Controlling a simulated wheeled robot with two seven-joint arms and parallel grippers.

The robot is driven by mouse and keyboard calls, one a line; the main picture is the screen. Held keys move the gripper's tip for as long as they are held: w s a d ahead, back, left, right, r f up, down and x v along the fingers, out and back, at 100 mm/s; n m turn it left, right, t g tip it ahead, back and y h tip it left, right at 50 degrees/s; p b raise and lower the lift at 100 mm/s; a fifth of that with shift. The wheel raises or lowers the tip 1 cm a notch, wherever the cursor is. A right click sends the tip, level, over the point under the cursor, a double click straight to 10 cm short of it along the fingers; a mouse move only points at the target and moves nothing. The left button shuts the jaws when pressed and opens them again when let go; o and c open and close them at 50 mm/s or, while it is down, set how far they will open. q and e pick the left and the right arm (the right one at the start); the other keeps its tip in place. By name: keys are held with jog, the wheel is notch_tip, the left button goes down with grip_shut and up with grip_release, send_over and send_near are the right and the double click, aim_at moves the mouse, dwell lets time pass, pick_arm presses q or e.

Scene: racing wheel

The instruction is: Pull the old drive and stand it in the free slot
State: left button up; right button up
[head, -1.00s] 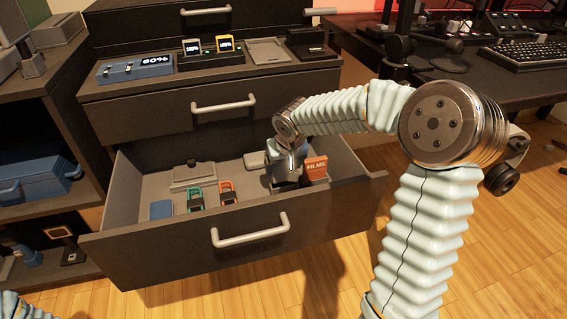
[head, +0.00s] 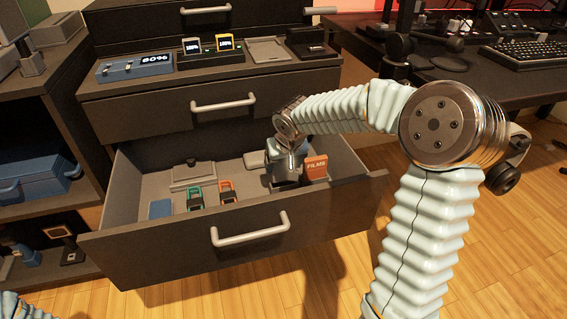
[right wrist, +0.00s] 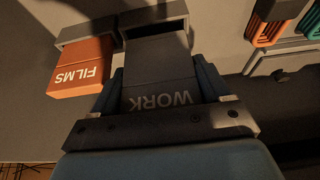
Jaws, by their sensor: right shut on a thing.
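My right gripper (head: 285,168) is low in the open drawer at its right side. In the right wrist view its blue fingers (right wrist: 160,80) are shut on a dark grey drive marked WORK (right wrist: 158,88). The far end of this drive is at the mouth of a grey slot (right wrist: 152,20); how deep it sits I cannot tell. An orange drive marked FILMS (right wrist: 80,68) stands in the neighbouring slot, beside the gripper, and also shows in the head view (head: 316,166).
The drawer (head: 180,240) also holds a lidded grey box (head: 193,175), teal (head: 195,196) and orange (head: 227,191) items and a blue block (head: 160,209). On the cabinet top are a charger (head: 211,58), a blue pack (head: 135,67) and a dark dock (head: 310,44). The drawer's front wall is close.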

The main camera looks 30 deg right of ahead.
aim_at(284, 172)
jog(key=shift+b, duration=0.4)
dwell(0.7)
jog(key=shift+f+b, duration=1.8)
jog(key=shift+f, duration=0.05)
jog(key=o, duration=1.2)
jog(key=shift+r, duration=0.15)
